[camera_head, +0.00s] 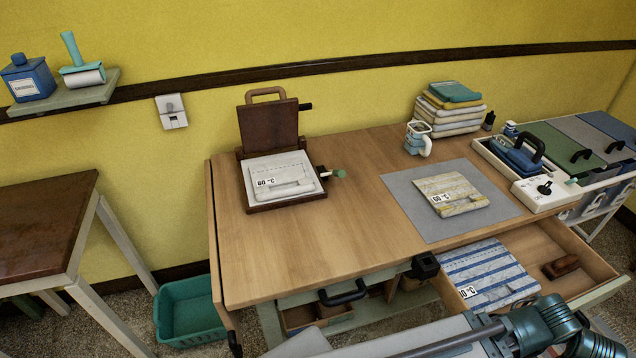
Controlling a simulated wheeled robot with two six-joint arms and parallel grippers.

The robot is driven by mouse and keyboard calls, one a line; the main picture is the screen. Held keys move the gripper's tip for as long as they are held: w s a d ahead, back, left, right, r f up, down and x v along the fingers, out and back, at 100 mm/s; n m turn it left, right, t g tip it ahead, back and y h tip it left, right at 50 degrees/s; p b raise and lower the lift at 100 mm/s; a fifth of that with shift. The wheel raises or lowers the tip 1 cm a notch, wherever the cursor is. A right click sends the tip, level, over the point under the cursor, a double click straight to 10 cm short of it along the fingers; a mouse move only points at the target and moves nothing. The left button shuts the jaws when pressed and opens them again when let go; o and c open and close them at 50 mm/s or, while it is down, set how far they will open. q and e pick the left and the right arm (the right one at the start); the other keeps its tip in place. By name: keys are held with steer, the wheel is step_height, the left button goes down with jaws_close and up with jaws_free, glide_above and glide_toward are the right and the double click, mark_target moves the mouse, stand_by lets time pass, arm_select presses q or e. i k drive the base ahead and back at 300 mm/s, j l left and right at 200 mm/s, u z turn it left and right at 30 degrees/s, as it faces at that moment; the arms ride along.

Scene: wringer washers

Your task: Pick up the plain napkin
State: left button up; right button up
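A plain white napkin (279,175) with a dashed line and a temperature tag lies on the bed of an open press (318,195) on the table's left half. A rolled or folded white piece lies across its lower part. The press's brown lid (268,126) stands raised behind it, with a handle on top. A beige checked napkin (452,192) with a tag lies on a grey mat (415,215). A blue-striped napkin (487,278) lies in the open drawer (545,240) at right. I make out neither of my grippers in this view.
Folded cloths (450,108) are stacked at the table's back, beside a blue-and-white mug (418,139). A tray (488,155) with a blue iron-like tool stands at right. The wooden table (350,235) is clear between press and mat.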

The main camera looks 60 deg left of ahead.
mark_target(272, 180)
steer(key=u, duration=2.25)
